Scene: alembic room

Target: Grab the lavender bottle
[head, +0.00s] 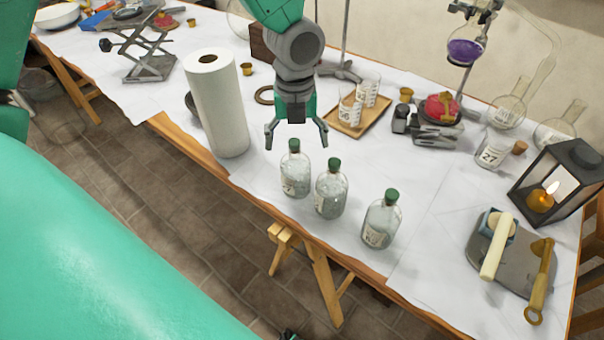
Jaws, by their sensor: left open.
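Three clear glass bottles with green caps stand upright in a slanting row near the table's front edge: a left bottle (296,175), a middle bottle (331,195) and a right bottle (381,222). Their pale labels are too small to read, so I cannot tell which is the lavender one. My left gripper (297,142) points down, open and empty, with its fingers spread around or just above the left bottle's cap. I cannot tell whether it touches the cap. My right gripper is not in view.
A paper towel roll (217,105) stands left of the bottles. Behind them is a wooden tray (342,124) with glasses. To the right are a lantern (568,180) with a lit candle and a grey board (513,272) with tools. The cloth right of the bottles is clear.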

